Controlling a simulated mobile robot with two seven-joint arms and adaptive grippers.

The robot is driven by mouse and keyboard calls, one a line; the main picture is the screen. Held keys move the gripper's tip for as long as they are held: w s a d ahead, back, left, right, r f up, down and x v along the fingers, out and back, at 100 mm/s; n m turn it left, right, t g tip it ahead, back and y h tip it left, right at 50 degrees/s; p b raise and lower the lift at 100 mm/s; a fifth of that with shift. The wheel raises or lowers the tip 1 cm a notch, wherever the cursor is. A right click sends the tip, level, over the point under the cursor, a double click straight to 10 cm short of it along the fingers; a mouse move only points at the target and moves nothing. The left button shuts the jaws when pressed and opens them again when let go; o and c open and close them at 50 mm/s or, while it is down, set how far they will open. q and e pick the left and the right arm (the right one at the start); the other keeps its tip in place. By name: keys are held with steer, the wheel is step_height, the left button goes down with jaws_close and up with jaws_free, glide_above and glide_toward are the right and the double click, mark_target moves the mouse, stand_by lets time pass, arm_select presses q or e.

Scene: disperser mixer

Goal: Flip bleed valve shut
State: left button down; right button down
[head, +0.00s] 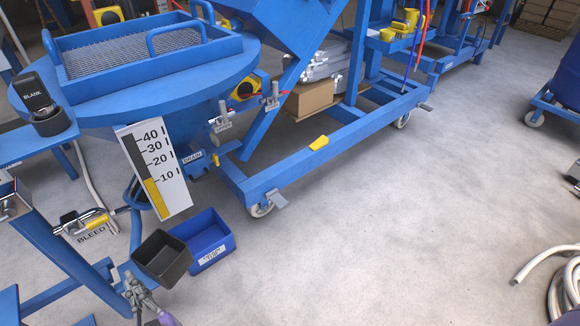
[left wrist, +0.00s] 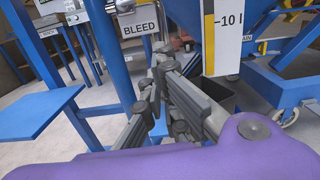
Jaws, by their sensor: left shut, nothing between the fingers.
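In the left wrist view the BLEED label (left wrist: 139,22) is at the top, and the valve is mostly cut off by the upper edge. My left gripper (head: 131,282) is shut and empty, below and to the right of the valve, apart from it. Its fingers (left wrist: 158,62) show close together in the left wrist view, below the label. My right gripper is not in view.
A black bin (head: 161,258) and a blue bin (head: 208,240) are close to my left gripper. A level gauge board (head: 153,170) stands right of the valve. Blue frame posts (head: 62,250) rise to the left. Open floor (head: 380,220) lies to the right.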

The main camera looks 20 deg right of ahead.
mark_target(92, 226)
arm_select(q)
steer(key=w+a+r, duration=0.3)
steer(key=w+r, duration=0.1)
steer(key=w, duration=0.5)
steer(key=shift+w+r, duration=0.25)
steer(key=shift+w, duration=0.15)
